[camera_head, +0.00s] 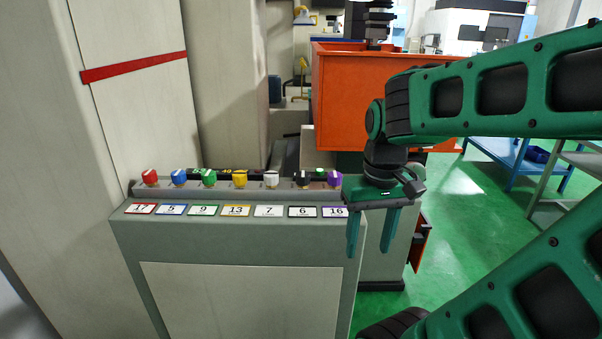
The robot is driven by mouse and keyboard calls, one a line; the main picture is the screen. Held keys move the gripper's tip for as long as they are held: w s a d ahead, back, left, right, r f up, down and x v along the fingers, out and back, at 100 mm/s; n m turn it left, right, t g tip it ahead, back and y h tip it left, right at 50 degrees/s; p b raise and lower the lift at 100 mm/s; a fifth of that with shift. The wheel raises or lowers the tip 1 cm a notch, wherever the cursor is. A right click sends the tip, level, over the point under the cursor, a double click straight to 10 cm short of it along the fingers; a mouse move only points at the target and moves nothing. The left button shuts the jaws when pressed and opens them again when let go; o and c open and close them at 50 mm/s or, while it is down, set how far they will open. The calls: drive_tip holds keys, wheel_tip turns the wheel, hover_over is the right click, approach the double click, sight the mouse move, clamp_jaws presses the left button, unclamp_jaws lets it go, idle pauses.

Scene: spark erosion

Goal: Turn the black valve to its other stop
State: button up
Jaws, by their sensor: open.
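The black valve (302,179) is a small knob in a row of coloured valves along the top of a grey cabinet. It stands between the white and the purple valve, above the label reading 6 (303,212). Its exact turn angle is too small to tell. My gripper (371,249) points down with its two green fingers apart, empty. It shows to the right of the black valve and lower in the picture, over the cabinet's right end, and does not touch the valve.
The purple valve (334,178) and white valve (272,179) stand close beside the black one. Red, blue, green and yellow valves continue left. An orange bin (350,95) stands behind. A tall beige housing (140,100) rises at the left. Green floor (455,215) is open at right.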

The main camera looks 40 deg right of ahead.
drive_tip(key=w+d+r+n, duration=0.1)
drive_tip(key=w+r+n, duration=0.35)
drive_tip(key=w, duration=0.35)
drive_tip(key=w+d+r+n, duration=0.25)
drive_tip(key=w+r, duration=0.25)
drive_tip(key=w, duration=0.3)
wheel_tip(320, 180, up, 5)
drive_tip(key=n, duration=0.7)
hover_over(302, 173)
wheel_tip(302, 173, down, 11)
drive_tip(key=shift+s+r, duration=0.15)
drive_tip(key=shift+r, duration=0.05)
drive_tip(key=c, duration=1.1)
